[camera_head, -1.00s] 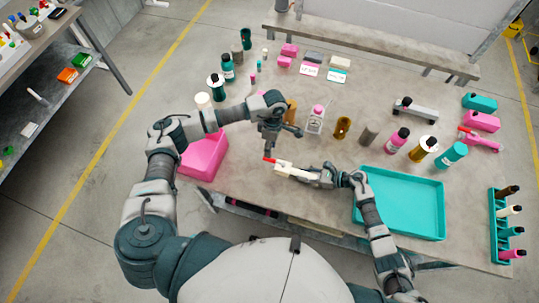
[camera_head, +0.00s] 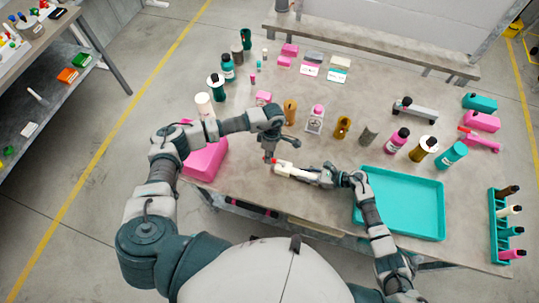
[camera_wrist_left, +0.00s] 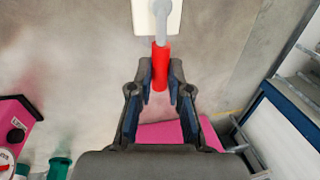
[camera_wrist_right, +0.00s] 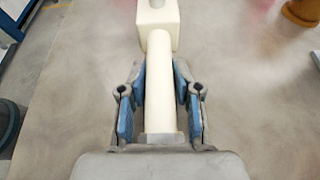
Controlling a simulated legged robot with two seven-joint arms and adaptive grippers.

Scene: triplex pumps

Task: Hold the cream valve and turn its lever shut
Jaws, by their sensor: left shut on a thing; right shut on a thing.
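The cream valve (camera_head: 285,171) is held above the near middle of the table. My right gripper (camera_wrist_right: 159,100) is shut around its cream pipe, and its block-shaped body (camera_wrist_right: 157,25) lies beyond the fingertips. The lever has a grey arm and a red handle (camera_wrist_left: 160,68); the red also shows in the head view (camera_head: 280,161). My left gripper (camera_wrist_left: 160,85) is shut on the red handle, with a finger on each side. Its fingertips (camera_head: 269,158) are at the valve's left end in the head view. Most of the valve body is out of the left wrist view.
A pink bin (camera_head: 206,160) stands left of the valve, near the left arm. A teal tray (camera_head: 402,229) lies at the right. Several bottles and containers, including a brown one (camera_head: 342,127), stand behind the grippers. Bare table shows around the valve.

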